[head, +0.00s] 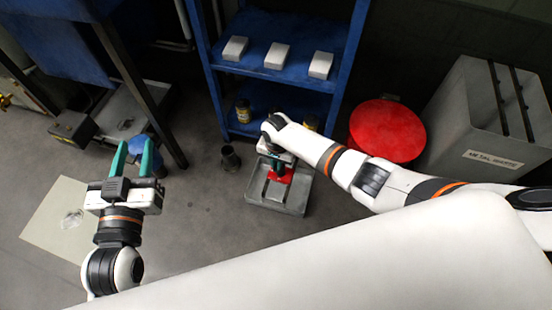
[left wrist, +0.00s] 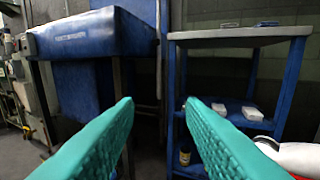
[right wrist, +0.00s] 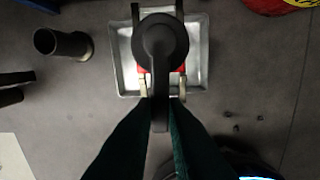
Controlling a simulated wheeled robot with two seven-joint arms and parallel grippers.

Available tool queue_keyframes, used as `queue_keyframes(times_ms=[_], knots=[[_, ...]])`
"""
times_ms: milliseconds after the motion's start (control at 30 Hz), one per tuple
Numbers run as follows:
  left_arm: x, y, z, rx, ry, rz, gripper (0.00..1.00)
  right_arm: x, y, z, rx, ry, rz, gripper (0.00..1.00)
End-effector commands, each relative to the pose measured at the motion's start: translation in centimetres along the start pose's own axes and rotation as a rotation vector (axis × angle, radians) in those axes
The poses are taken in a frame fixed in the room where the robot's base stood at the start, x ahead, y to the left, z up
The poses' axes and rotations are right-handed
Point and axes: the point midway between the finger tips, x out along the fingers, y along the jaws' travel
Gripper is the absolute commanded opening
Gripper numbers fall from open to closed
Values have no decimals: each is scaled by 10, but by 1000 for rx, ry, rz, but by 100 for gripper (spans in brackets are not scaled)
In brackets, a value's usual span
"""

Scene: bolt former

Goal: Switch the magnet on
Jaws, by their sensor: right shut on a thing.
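A red device (head: 284,178), which I take to be the magnet, stands at a grey metal tray (head: 274,203) on the floor. In the right wrist view the device (right wrist: 146,85) is mostly hidden under a dark grey handle with a round end (right wrist: 161,40). My right gripper (right wrist: 160,106) points down at it, shut on the dark handle between its green fingers. My left gripper (head: 134,150) is open and empty, with its green fingers apart, well to the left of the tray. Whether the magnet is on cannot be read from these views.
A blue shelf (head: 213,60) with several white boxes stands behind the tray. A dark cup (head: 229,157) is on the floor left of the tray. A red round lid (head: 388,131) and a grey metal waste bin (head: 465,125) stand to the right.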

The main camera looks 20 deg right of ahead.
Motion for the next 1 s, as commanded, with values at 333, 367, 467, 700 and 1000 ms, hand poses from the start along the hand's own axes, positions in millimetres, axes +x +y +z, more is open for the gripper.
queue_keyframes(times_ms=[333,367,467,700,1000], knots=[[-25,10,-59,4,414,25,36,-2,-3,-2,-70,2,-1,0],[-27,10,-62,4,432,26,36,-2,-4,-2,-76,3,-1,0],[-30,11,-68,4,469,28,36,-1,-4,-2,-88,3,-1,0],[-31,11,-69,4,475,28,36,0,-4,-2,-91,3,-1,0],[-31,11,-69,3,473,28,36,0,-5,-2,-91,3,-2,35]])
